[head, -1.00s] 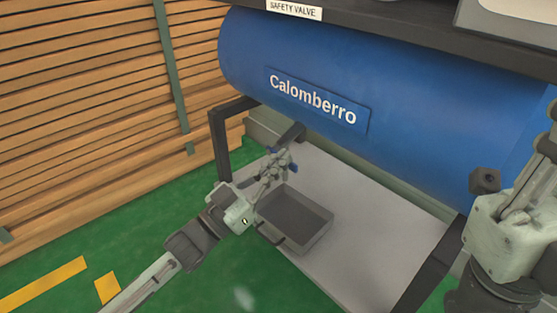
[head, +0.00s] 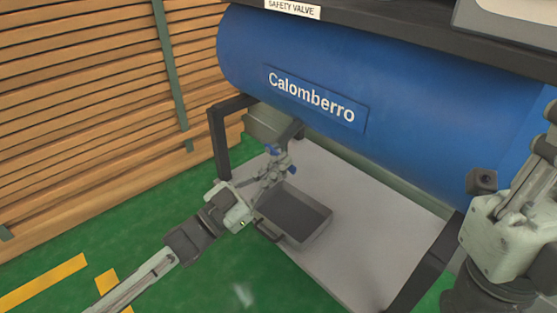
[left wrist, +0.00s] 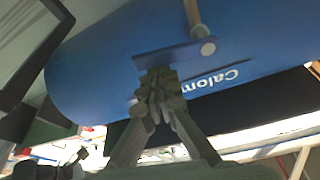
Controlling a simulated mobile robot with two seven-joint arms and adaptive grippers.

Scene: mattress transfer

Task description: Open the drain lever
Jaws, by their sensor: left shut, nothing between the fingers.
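The blue drain lever (head: 272,149) is under the left end of the blue tank, partly hidden by my left gripper (head: 277,168) in the head view. In the left wrist view, the lever (left wrist: 165,58) is a flat blue bar beside a round pivot, below a pipe. There, my left gripper's fingers (left wrist: 158,88) are shut and empty, with their tips at the lever's lower edge; I cannot tell whether they touch. My right gripper (head: 530,175) is partly in view at the right edge, away from the lever; its fingertips are not clear.
The blue tank (head: 400,100) labelled "Calomberro" rests on a black frame (head: 218,145). A grey tray (head: 318,232) stands below the lever on a pale slab (head: 370,250). A wooden slatted wall (head: 90,110) is at left. Green floor lies open in front.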

